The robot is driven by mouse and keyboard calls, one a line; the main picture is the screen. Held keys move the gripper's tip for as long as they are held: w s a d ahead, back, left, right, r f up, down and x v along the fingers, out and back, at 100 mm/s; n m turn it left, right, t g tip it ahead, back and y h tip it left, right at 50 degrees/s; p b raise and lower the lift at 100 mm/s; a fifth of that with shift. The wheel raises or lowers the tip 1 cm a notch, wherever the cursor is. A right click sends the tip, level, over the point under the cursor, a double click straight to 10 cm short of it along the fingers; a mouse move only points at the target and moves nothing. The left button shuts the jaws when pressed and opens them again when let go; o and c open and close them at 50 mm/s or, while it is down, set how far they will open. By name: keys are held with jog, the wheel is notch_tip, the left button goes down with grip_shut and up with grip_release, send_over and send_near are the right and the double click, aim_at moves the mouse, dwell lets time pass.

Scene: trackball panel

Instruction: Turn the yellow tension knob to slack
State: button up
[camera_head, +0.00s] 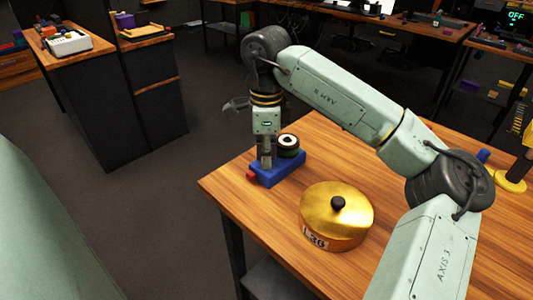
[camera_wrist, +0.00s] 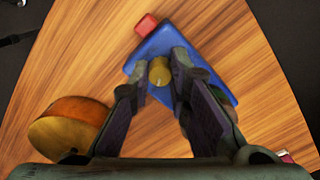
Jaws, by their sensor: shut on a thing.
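The blue trackball panel (camera_head: 292,168) sits near the corner of the wooden table, and its blue top (camera_wrist: 150,48) shows in the wrist view. My gripper (camera_head: 265,164) points down over the panel. In the wrist view, my gripper (camera_wrist: 160,68) has its two fingertips on either side of the yellow knob (camera_wrist: 160,72), shut on it. The knob's pointer and any slack marking cannot be made out. A dark round ball with a pale ring (camera_head: 288,143) is on the panel beside the gripper. A red block (camera_head: 251,175) is at the panel's left end, also visible in the wrist view (camera_wrist: 146,24).
A gold-lidded pot (camera_head: 330,215) stands on the table (camera_head: 400,190) close to the panel, and shows at lower left in the wrist view (camera_wrist: 72,125). A blue piece (camera_head: 483,156) and a yellow-based object (camera_head: 510,182) are at the right. The table's edge is close to the panel.

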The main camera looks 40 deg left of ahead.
jog(key=shift+m, duration=0.4)
grip_shut()
jog(key=m+b, duration=0.1)
jog(key=m, duration=0.3)
jog(key=shift+m+b, duration=0.35)
jog(key=shift+m, duration=0.05)
jog(key=m+b, duration=0.1)
jog(key=m, duration=0.5)
jog(key=m+b, duration=0.2)
jog(key=m, duration=0.4)
jog(key=shift+m+b, duration=0.3)
jog(key=shift+m, duration=2.9)
jog(key=o, duration=0.9)
grip_release()
